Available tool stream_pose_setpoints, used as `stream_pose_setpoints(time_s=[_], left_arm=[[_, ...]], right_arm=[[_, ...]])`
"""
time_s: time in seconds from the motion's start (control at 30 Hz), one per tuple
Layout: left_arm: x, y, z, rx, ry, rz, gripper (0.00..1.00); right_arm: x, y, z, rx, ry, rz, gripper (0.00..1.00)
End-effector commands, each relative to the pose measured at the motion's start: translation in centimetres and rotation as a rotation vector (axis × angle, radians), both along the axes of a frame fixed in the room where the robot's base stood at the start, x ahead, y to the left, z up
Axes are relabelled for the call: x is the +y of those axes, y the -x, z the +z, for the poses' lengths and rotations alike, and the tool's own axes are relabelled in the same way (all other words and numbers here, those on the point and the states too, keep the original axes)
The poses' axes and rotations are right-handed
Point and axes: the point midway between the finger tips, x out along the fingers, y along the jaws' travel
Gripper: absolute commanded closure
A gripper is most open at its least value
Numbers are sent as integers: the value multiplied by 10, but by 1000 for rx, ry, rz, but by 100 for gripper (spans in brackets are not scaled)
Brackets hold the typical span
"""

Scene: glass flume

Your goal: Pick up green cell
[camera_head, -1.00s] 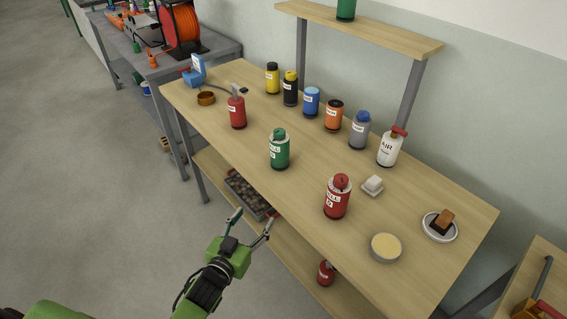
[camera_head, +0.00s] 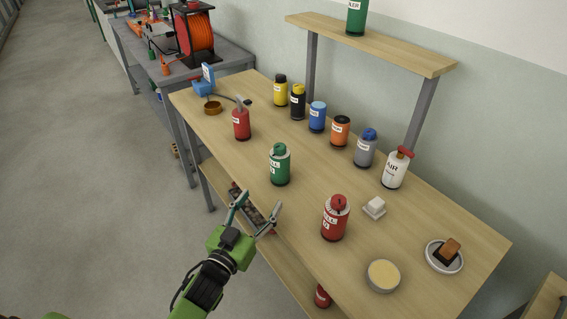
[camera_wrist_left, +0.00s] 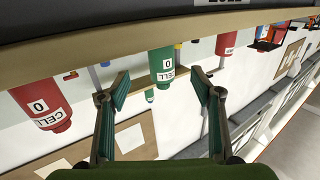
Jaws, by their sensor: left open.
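The green cell (camera_head: 280,168), a green canister with a white label, stands upright on the wooden bench near its front edge. My left gripper (camera_head: 260,202) is open and empty, just in front of the cell at the bench's front edge, apart from it. In the left wrist view, which is upside down, the green cell (camera_wrist_left: 162,66) hangs between and beyond the two open fingers (camera_wrist_left: 160,84). My right gripper is not in view.
A red cell (camera_head: 335,220) stands to the right and a red canister (camera_head: 241,124) to the left. Several coloured bottles line the back. Another green canister (camera_head: 356,18) stands on the raised shelf (camera_head: 385,46). A lower shelf (camera_head: 285,272) runs under the bench.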

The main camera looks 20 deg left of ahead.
Motion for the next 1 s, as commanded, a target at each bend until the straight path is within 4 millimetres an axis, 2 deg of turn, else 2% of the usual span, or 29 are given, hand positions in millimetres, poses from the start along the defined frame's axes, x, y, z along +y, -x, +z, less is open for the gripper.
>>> stream_pose_setpoints(time_s=[0.17,0.43,0.77,1.0], left_arm=[[-3,-21,3,-3,0,0,41],[-9,-69,2,-2,1,0,41],[-11,-93,3,-1,0,0,41],[-14,-125,4,-1,0,0,41]], right_arm=[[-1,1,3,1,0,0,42],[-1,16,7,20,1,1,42],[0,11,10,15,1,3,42],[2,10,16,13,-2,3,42]])
